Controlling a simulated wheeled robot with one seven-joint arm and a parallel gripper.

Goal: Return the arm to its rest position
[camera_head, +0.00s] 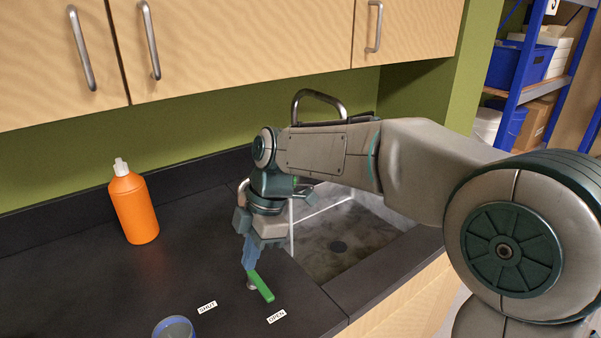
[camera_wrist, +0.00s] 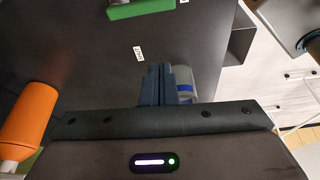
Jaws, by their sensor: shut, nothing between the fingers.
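My arm reaches in from the right across the sink in the head view, with its wrist bent downward. My gripper (camera_head: 249,262) points down over the dark counter, its blue fingers together and empty. In the wrist view my gripper (camera_wrist: 156,72) also shows its two fingers side by side with nothing between them. A green lever handle (camera_head: 261,287) is close by the fingertips in the head view. In the wrist view the green handle (camera_wrist: 141,9) is at the top edge, apart from the fingers in the picture.
Labels SHUT (camera_head: 207,307) and OPEN (camera_head: 276,317) lie on the counter. A blue-rimmed round container (camera_head: 174,328) is at the front edge of view. An orange bottle (camera_head: 134,208) stands upright at left. The sink (camera_head: 345,235) and faucet (camera_head: 320,95) are beside my arm; wooden cabinets (camera_head: 240,40) hang above.

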